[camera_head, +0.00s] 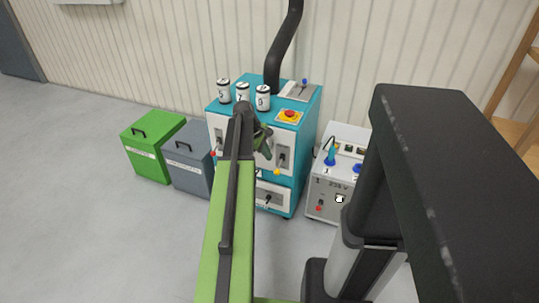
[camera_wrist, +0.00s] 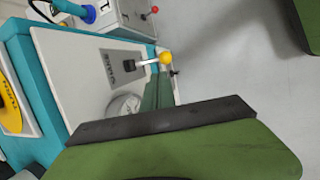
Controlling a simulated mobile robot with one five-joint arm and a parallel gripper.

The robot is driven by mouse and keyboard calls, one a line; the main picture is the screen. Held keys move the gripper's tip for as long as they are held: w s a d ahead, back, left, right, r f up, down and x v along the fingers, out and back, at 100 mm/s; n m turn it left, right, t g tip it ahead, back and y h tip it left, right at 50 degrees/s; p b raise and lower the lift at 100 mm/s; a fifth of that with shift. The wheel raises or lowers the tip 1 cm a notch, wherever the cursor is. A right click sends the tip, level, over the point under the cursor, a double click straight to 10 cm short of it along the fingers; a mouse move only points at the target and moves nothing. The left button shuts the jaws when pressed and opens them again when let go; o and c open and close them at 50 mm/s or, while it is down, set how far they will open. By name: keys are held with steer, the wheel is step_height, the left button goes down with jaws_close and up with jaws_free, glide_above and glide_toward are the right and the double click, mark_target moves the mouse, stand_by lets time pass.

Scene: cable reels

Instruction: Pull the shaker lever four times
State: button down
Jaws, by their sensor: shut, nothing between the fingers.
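The shaker lever (camera_wrist: 148,61) has a metal rod and a yellow ball knob on a pale panel of the teal machine. In the head view its yellow knob (camera_head: 277,171) shows low on the machine's front right panel. My gripper (camera_head: 265,142) is green and dark, in front of the machine, a little above and left of the knob. It is shut and empty. In the wrist view green gripper parts lie below the lever, and the knob appears free of them. My arm hides part of the machine's front.
The teal machine (camera_head: 304,142) carries several numbered canisters (camera_head: 263,99) and a red stop button (camera_head: 290,114). A red-knobbed lever (camera_head: 213,153) is at its left. A green bin (camera_head: 150,163) and grey bin (camera_head: 187,172) stand left, a white power box (camera_head: 322,198) right. Front floor is open.

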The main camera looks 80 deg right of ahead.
steer(key=p+v, duration=1.2)
steer(key=v, duration=0.3)
steer(key=shift+p, duration=0.35)
steer(key=shift+w, duration=0.1)
